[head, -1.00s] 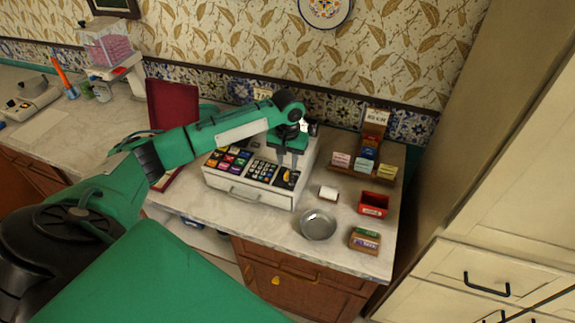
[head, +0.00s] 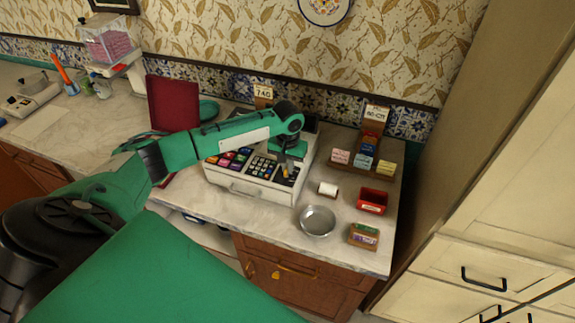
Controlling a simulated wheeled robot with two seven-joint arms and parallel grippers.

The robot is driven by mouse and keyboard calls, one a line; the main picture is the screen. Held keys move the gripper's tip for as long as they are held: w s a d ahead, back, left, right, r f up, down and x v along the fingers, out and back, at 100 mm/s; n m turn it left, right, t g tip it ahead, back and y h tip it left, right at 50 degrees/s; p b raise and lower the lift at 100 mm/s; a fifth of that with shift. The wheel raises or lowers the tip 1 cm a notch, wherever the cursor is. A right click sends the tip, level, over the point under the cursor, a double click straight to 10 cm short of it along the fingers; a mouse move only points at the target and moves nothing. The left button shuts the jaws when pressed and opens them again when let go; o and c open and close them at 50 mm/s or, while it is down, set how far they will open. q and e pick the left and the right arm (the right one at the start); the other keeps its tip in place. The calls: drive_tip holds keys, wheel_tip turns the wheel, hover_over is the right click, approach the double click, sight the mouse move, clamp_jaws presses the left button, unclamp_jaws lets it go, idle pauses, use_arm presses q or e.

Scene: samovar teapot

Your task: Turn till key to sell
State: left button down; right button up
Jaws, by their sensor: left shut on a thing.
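The white till (head: 246,187) stands on the counter with coloured keys and a dark number pad (head: 262,167) on its sloping top. A dark key panel (head: 287,172) is at the right of its top, with a small orange-yellow key (head: 285,170) there. My left gripper (head: 286,168) points down over this panel and is shut on the key. The fingers and arm hide part of the panel and the till's back. The key's exact position on its dial is too small to tell. My right gripper is not in view.
Right of the till are a paper roll (head: 328,189), a metal dish (head: 317,221), a red box (head: 373,201), a small box of cards (head: 363,236) and a tiered rack (head: 367,150). A dark red folder (head: 172,103) stands left behind my arm.

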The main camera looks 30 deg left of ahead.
use_arm(q)
drive_tip(key=shift+r, duration=0.1)
drive_tip(key=shift+d+m+p, duration=0.1)
drive_tip(key=shift+m+p, duration=0.5)
drive_tip(key=shift+d+r+m+p, duration=0.1)
drive_tip(key=shift+m+p, duration=0.65)
drive_tip(key=shift+m, duration=0.35)
drive_tip(key=shift+d+m+p, duration=0.1)
drive_tip(key=shift+m+p, duration=0.45)
drive_tip(key=shift+m, duration=0.65)
drive_tip(key=shift+d+m+p, duration=0.15)
drive_tip(key=shift+m+p, duration=0.25)
drive_tip(key=shift+m, duration=1.2)
drive_tip(key=c, duration=1.6)
unclamp_jaws()
drive_tip(key=shift+o, duration=0.2)
